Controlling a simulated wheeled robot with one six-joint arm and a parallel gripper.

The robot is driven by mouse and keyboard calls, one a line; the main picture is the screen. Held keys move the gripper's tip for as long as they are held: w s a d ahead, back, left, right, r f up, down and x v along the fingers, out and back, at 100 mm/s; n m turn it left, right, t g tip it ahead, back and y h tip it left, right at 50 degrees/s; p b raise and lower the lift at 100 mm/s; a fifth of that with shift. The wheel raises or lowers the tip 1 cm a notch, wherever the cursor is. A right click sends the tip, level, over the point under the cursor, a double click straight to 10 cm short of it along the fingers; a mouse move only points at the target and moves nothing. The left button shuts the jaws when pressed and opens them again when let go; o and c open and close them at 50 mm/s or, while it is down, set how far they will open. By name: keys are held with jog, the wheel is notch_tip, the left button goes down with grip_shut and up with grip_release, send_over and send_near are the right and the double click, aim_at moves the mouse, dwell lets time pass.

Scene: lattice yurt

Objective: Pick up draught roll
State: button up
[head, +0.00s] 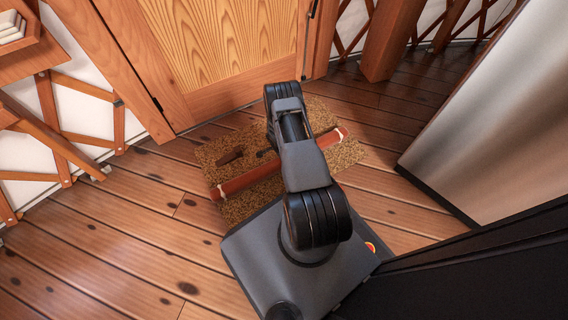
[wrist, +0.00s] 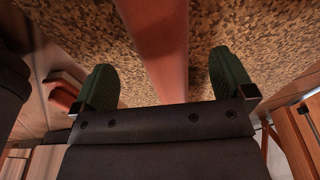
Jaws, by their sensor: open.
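The draught roll (head: 248,179) is a long red-brown roll with pale ties near its ends. It lies diagonally across a speckled brown doormat (head: 238,209) in front of the wooden door. My arm hides its middle in the head view. In the wrist view the roll (wrist: 160,40) runs up the picture between the two green fingers of my gripper (wrist: 166,82). The gripper is open, with a gap on each side of the roll. Whether the fingers are beside the roll or still above it, I cannot tell.
A small dark brown piece (head: 230,157) lies on the mat near the roll. The wooden door (head: 225,45) is closed behind. A pale smooth panel (head: 480,120) stands at right. Plank floor (head: 110,245) is clear at left. A wooden shelf (head: 30,55) is at upper left.

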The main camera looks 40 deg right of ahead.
jog(key=f+b, duration=0.2)
jog(key=f, duration=0.1)
jog(key=f+b, duration=0.1)
jog(key=f, duration=0.1)
jog(key=shift+d, duration=0.3)
jog(key=shift+r, duration=0.1)
jog(key=shift+c, duration=0.4)
jog(key=c, duration=1.6)
jog(key=shift+w, duration=0.1)
jog(key=shift+c, duration=0.4)
jog(key=shift+r, duration=0.15)
